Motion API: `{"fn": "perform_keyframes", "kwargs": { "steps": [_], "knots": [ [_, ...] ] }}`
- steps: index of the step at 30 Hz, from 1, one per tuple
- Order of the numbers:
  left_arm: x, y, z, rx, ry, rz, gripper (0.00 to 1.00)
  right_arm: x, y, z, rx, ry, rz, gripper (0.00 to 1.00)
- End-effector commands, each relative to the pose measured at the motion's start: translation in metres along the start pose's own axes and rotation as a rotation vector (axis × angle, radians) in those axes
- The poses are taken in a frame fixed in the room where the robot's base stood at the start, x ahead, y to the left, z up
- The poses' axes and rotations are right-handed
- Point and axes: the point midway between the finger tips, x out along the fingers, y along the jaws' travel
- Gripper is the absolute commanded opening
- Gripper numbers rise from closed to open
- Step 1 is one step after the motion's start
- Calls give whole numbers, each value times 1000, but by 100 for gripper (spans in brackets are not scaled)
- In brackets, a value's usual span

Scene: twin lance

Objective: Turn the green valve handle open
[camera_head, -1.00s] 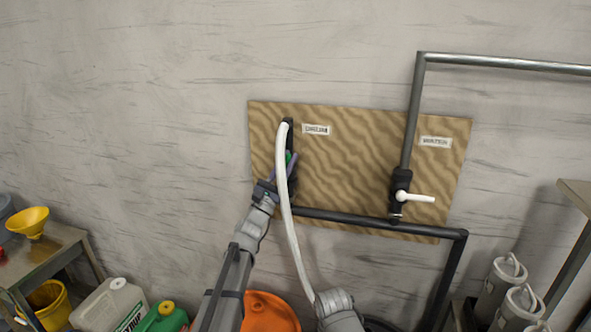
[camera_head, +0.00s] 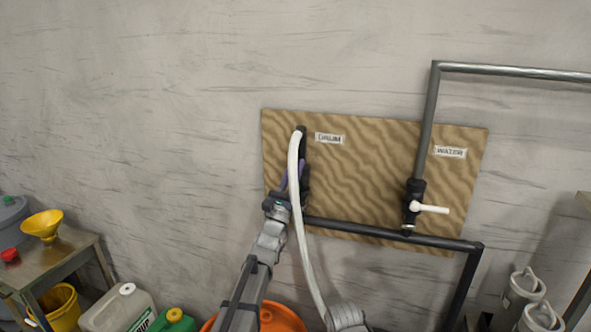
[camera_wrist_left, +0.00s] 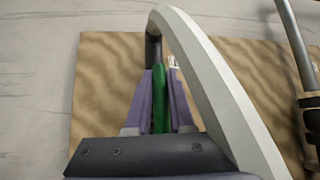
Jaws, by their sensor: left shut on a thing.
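The green valve handle (camera_wrist_left: 170,97) shows in the left wrist view between the two purple fingers of my left gripper (camera_wrist_left: 164,100). The handle stands upright there, in front of the wooden board. In the head view my left gripper (camera_head: 287,182) is at the left part of the board, beside the dark vertical pipe and the white hose, and the handle is hidden. My left gripper is shut on the handle. My right gripper cannot be made out; only a grey arm part of mine shows at the bottom.
A white hose (camera_head: 299,220) curves down from the left pipe, close to my left gripper. The wooden board (camera_head: 360,185) carries labels and a second valve with a white handle (camera_head: 430,209). An orange bucket (camera_head: 283,317) stands below. Jugs and a metal table with a yellow funnel (camera_head: 42,224) are at left.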

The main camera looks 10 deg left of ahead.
Motion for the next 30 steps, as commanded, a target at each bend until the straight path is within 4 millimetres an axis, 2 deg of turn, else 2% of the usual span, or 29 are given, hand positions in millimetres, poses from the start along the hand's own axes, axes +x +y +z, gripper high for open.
{"fn": "perform_keyframes", "kwargs": {
  "steps": [1, 2, 9, 20, 26, 30],
  "knots": [
    [0, 1, 0, -2, 0, 1, 0, 0, 0, 0, 0, 0, 0, 50],
    [0, 1, 0, -2, 0, 1, 24, 0, 0, 0, 0, 0, 0, 50],
    [0, 0, 0, -1, 0, 1, 50, 0, 0, 0, 0, 0, 0, 50],
    [-5, 0, -1, 0, 1, 0, 50, 4, 0, 0, 0, 0, 0, 50],
    [-27, 0, -2, 1, 1, 0, 50, 20, -2, -1, 0, 0, 0, 50],
    [-50, 0, -3, 1, 1, 1, 50, 37, -4, -2, 0, 0, 0, 50]
  ]
}}
